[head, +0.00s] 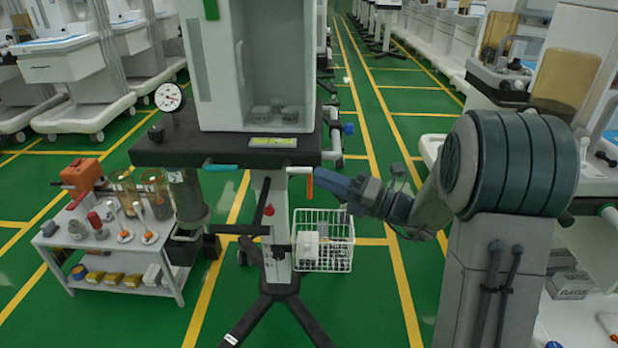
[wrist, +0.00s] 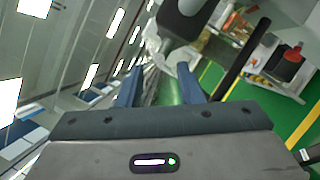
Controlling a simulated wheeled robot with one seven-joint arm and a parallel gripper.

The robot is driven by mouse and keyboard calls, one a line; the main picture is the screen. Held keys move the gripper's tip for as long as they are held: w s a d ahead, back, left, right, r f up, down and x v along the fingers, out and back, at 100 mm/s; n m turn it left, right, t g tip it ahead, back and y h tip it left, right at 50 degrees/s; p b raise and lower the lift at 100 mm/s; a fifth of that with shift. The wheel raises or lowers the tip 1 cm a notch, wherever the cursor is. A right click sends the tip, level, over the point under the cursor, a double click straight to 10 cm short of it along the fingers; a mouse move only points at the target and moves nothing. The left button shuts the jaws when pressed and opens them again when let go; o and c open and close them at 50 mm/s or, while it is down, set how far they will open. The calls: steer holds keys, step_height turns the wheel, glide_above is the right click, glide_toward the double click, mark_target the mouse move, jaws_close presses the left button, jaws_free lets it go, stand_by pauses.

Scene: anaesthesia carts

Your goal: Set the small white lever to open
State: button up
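A small white lever (head: 299,170) lies roughly level at the front right edge of the cart's dark shelf in the head view. An orange handle (head: 309,187) hangs upright just beside its right end. My gripper (head: 325,180), with blue fingers, is just right of the orange handle and close to the white lever. Whether it touches either cannot be told. In the wrist view my gripper (wrist: 160,80) has its two fingers apart with nothing visible held between them. I cannot make out the white lever in the wrist view.
A teal lever (head: 219,168) sits on the same shelf edge (head: 170,155), farther left. A white wire basket (head: 338,255) hangs below my gripper. A small white trolley (head: 60,248) with bottles stands at left.

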mark_target(309, 170)
steer(key=shift+b+x, duration=0.35)
steer(key=shift+x, duration=1.8)
jaws_close()
